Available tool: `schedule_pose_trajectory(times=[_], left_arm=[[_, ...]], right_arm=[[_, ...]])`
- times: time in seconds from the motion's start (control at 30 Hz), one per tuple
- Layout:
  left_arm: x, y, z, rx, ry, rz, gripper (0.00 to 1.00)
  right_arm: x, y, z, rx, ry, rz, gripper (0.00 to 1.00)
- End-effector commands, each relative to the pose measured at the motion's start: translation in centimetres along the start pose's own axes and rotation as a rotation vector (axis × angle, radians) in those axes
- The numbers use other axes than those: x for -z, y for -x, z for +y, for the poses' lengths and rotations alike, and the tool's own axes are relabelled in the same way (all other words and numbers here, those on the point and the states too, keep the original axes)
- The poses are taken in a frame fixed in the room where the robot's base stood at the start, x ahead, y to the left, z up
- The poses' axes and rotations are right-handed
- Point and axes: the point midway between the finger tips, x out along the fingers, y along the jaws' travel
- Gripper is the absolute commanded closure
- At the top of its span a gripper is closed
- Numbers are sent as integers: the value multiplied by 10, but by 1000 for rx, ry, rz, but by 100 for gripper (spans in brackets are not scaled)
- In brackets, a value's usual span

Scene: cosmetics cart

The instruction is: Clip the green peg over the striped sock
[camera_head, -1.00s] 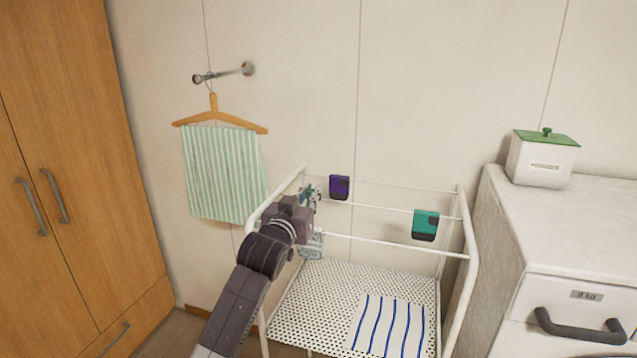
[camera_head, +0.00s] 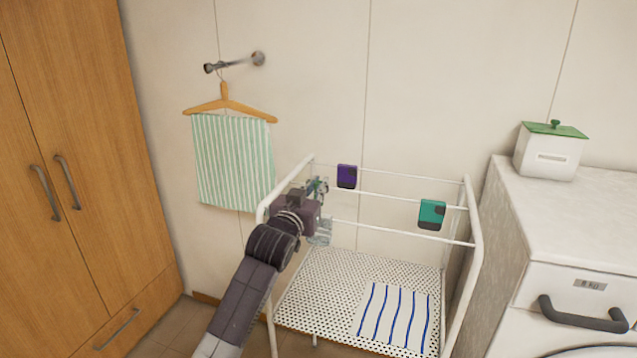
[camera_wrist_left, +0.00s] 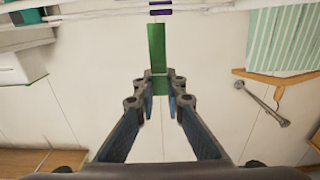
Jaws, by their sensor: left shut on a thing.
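My left gripper (camera_head: 319,210) reaches over the left end of the drying rack. In the left wrist view the gripper (camera_wrist_left: 159,85) is shut on the green peg (camera_wrist_left: 157,48), a long green piece pointing away from the fingers. In the head view the peg cannot be made out clearly. A purple piece (camera_head: 347,176) with a dark patch hangs on the rear wire, right of the gripper. The left wrist view shows a purple banded piece (camera_wrist_left: 160,10) past the peg's tip. A teal piece (camera_head: 431,214) hangs on a nearer wire. I cannot tell which is the striped sock.
The white rack (camera_head: 476,262) has a perforated shelf with a blue-striped white cloth (camera_head: 395,318). A green-striped towel (camera_head: 233,165) hangs from a wooden hanger (camera_head: 225,103). A wooden cupboard (camera_head: 90,150) is at left. A white box (camera_head: 547,158) stands on the right-hand counter.

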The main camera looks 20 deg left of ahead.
Motion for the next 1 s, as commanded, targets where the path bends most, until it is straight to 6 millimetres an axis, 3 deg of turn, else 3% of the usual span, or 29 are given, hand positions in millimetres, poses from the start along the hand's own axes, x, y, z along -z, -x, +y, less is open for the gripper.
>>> schedule_pose_trajectory(times=[0.3,0.7,1.0], left_arm=[[-21,0,0,0,0,1,100],[-44,0,0,0,0,0,100],[-50,0,0,0,0,0,100]], right_arm=[[-23,-11,-5,6,-1,-32,60],[-18,-23,-8,9,-2,-22,60],[-15,-25,-8,8,-1,-18,60]])
